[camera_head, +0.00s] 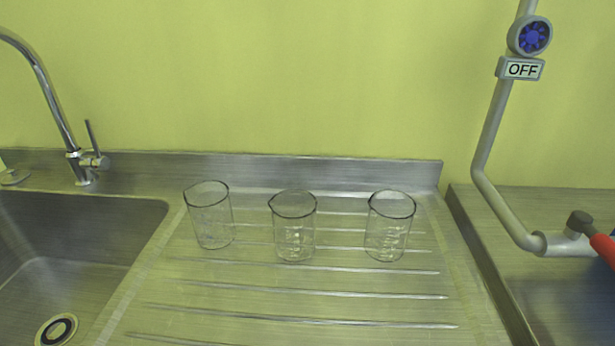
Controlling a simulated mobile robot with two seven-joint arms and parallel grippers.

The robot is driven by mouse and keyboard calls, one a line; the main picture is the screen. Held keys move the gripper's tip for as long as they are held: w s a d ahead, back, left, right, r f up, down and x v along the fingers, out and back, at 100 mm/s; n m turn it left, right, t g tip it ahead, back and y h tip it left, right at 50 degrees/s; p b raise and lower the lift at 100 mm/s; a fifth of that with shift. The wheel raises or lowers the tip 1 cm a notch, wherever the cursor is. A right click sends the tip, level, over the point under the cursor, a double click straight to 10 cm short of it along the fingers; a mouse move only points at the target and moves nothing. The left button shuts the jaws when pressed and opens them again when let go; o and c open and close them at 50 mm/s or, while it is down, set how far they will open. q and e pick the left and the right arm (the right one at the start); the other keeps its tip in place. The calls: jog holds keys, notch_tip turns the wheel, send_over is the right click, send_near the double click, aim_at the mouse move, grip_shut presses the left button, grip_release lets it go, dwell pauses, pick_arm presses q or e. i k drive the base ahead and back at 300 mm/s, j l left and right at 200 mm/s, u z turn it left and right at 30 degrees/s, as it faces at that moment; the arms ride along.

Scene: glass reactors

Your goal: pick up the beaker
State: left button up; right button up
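Three clear glass beakers stand upright in a row on the ribbed steel drainboard (300,307). The left beaker (211,222) is nearest the sink. The middle beaker (294,232) stands a little nearer to me. The right beaker (388,230) is near the right side of the drainboard. All three look empty and stand apart from one another. Neither of my grippers shows in the head view.
A steel sink (85,245) with a chrome faucet (62,125) is at the left. A red-handled fitting (603,247) is at the right edge. The front drainboard is clear.

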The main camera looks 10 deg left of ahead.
aim_at(209, 202)
jog(key=u, duration=1.25)
jog(key=j+z, duration=0.2)
jog(key=z, duration=0.25)
jog(key=j+z, duration=0.2)
jog(key=z, duration=0.25)
jog(key=j+z, duration=0.25)
jog(key=z, duration=0.2)
jog(key=j+z, duration=0.2)
jog(key=z, duration=0.25)
jog(key=k+j+z, duration=0.1)
jog(key=z, duration=0.35)
